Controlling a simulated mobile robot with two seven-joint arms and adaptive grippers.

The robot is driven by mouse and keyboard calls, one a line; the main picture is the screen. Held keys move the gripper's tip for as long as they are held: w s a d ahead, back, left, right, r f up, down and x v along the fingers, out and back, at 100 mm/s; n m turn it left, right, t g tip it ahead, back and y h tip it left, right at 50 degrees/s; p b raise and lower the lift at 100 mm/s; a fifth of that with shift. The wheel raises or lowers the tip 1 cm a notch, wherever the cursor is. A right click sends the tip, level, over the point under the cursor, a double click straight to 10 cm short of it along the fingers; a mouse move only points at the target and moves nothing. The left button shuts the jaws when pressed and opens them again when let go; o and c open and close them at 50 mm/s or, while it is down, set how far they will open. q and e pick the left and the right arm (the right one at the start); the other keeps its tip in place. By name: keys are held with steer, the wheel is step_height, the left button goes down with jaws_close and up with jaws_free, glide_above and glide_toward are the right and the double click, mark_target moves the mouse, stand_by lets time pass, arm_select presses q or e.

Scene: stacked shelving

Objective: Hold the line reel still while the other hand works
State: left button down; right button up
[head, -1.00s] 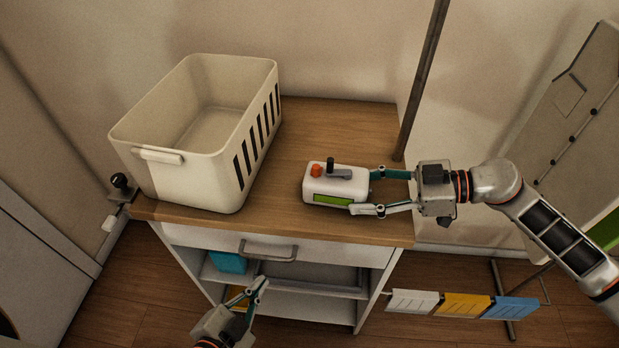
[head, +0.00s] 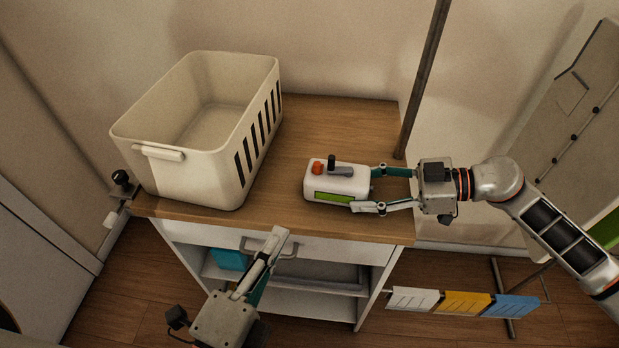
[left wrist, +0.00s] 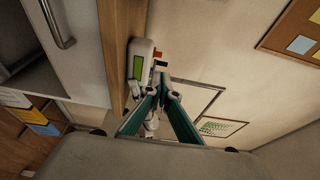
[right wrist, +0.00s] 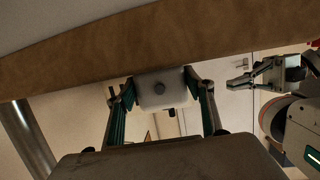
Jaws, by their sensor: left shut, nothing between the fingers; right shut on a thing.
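The line reel (head: 335,182) is a white box with a green panel, an orange knob and a black crank on top. It sits upright on the wooden cabinet top near the front right. My right gripper (head: 367,190) is shut on its right end, one finger on each side; the right wrist view shows the white end (right wrist: 162,90) between the fingers. My left gripper (head: 279,236) is shut and empty, in front of the cabinet's drawer, apart from the reel. In the left wrist view the reel (left wrist: 139,68) shows beyond the left fingertips (left wrist: 164,90).
A cream basket (head: 178,165) stands on the left of the cabinet top (head: 295,120). A dark pole (head: 420,85) rises at the right rear. A drawer handle (head: 268,246) juts from the front. White, yellow and blue panels (head: 463,304) hang on a rail at lower right.

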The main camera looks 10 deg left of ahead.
mark_target(314, 168)
arm_select(q)
steer(key=x, duration=1.4)
stand_by(0.4)
steer(key=shift+x, duration=1.3)
steer(key=shift+a, duration=0.15)
steer(key=shift+v, duration=4)
